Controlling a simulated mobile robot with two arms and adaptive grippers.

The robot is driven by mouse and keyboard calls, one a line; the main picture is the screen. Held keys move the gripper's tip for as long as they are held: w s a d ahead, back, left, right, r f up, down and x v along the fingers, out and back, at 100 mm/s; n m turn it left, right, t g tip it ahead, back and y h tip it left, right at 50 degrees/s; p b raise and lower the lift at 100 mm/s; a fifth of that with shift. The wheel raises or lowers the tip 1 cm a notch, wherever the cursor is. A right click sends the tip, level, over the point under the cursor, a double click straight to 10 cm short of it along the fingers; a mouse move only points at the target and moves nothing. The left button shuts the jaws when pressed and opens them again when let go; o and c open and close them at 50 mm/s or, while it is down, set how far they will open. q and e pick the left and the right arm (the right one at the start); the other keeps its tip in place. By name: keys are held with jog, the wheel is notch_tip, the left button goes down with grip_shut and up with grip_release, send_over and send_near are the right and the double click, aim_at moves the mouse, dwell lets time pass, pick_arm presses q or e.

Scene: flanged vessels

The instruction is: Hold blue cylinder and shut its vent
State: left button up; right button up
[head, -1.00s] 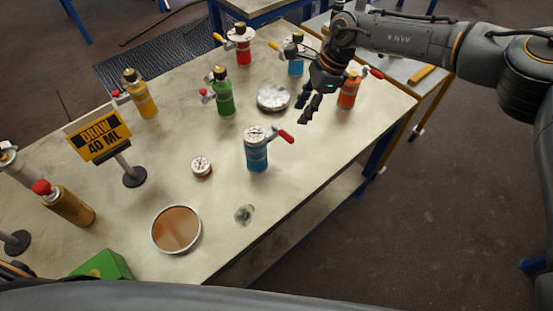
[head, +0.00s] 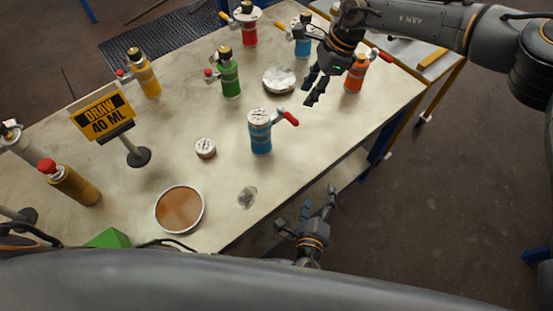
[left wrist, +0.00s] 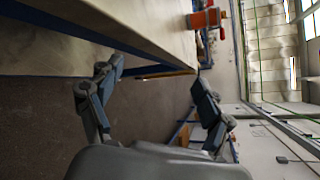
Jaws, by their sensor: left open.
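A blue cylinder (head: 260,135) with a pale round top stands upright near the table's front edge. Its red-handled vent lever (head: 287,118) sticks out to the right. A second, lighter blue cylinder (head: 302,43) stands at the back, partly behind my right arm. My left gripper (head: 318,200) is open and empty, beyond the table's front edge, below and right of the front blue cylinder. Its spread fingers also show in the left wrist view (left wrist: 157,82). My right gripper (head: 313,87) is open and empty above the table, up and right of the front blue cylinder, apart from it.
Orange (head: 355,75), green (head: 229,77), red (head: 249,30) and yellow (head: 146,77) cylinders stand around. A silver dish (head: 279,80), a small round gauge (head: 205,148), a brown-filled dish (head: 180,209) and a sign (head: 102,114) are on the table (head: 225,180).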

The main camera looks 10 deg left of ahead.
pick_arm(q)
notch_tip(320, 180, up, 8)
jog(key=w+a+m+t, duration=0.1)
jog(key=w+t, duration=0.1)
jog(key=t, duration=0.2)
jog(key=w+a+y, duration=0.1)
jog(key=y, duration=0.1)
jog(key=w+a+y, duration=0.1)
jog(key=a+y, duration=0.1)
jog(key=w+a+y, duration=0.1)
jog(key=a+y, duration=0.1)
jog(key=shift+w+a+f+m+g, duration=0.2)
jog(key=shift+f+m+g, duration=0.1)
jog(key=shift+f+m, duration=0.1)
jog(key=a+g+y, duration=0.1)
jog(key=a+y, duration=0.1)
jog(key=w+a+f+g+y, duration=0.1)
jog(key=a+y, duration=0.1)
jog(key=a+m+g+y, duration=0.1)
jog(key=a, duration=0.1)
jog(key=shift+w+f+g+y, duration=0.3)
jog(key=shift+y, duration=0.1)
jog(key=shift+w+a, duration=0.2)
jog(key=shift+a, duration=0.1)
jog(key=x, duration=1.3)
jog(key=shift+w+a+f, duration=0.1)
grip_shut()
